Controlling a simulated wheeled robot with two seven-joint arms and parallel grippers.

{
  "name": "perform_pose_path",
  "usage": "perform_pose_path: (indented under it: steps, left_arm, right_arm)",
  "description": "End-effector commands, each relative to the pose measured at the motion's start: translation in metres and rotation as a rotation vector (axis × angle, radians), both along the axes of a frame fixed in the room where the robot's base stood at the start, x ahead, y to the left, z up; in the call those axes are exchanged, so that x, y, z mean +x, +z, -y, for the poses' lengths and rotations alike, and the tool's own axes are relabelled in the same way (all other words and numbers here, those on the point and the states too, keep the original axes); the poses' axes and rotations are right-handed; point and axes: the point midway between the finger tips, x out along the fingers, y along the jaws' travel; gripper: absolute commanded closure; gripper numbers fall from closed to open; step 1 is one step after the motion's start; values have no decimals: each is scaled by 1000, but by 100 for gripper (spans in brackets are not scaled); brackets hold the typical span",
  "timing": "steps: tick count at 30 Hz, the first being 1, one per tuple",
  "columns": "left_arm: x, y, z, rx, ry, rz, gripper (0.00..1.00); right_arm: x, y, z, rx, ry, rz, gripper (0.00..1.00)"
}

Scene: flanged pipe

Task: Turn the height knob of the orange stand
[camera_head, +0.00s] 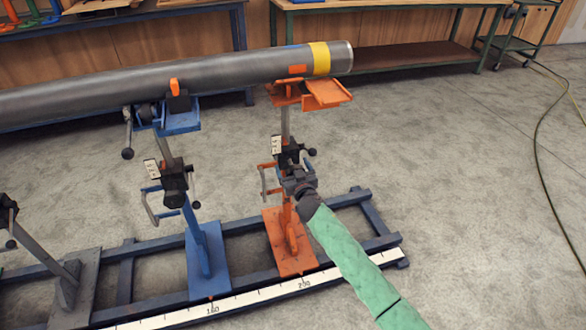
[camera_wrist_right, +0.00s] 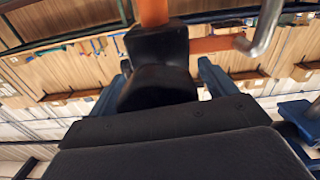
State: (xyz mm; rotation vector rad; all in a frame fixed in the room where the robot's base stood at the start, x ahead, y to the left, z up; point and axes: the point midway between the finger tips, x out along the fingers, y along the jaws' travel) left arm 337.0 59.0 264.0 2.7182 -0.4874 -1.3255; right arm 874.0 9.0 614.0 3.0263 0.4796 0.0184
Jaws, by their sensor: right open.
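The orange stand (camera_head: 290,245) stands upright on the rail frame, right of the blue stand in the head view, under the pipe's right end. Midway up its post is a black clamp block (camera_head: 290,152) with a crank handle on its left and a ball-ended lever on its right. My right gripper (camera_head: 292,174) is at the front of this block, just below its middle. In the right wrist view, a black knob-like part (camera_wrist_right: 158,75) sits between the two open fingers. I cannot tell whether they touch it. The left gripper is out of view.
A grey pipe (camera_head: 210,75) with a yellow band lies across the stands. The blue stand (camera_head: 205,262) and a grey stand (camera_head: 70,285) share the rail frame (camera_head: 375,215), which carries a white scale. Workbenches line the back. The floor at right is clear except for a cable (camera_head: 551,170).

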Motion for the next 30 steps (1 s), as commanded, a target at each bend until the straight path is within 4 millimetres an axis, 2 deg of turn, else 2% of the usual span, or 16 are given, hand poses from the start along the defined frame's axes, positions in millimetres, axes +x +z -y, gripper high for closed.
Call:
perform_pose_path:
  steps: [2, 9, 20, 30]
  left_arm:
    - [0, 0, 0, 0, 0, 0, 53]
    - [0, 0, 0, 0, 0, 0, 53]
    - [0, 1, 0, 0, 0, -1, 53]
    - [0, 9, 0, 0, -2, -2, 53]
  right_arm:
    - [0, 0, 0, 0, 0, 0, 16]
    - [0, 0, 0, 0, 0, 0, 61]
    - [0, 0, 0, -48, 0, 15, 61]
    - [0, 1, 0, -274, -1, 88, 61]
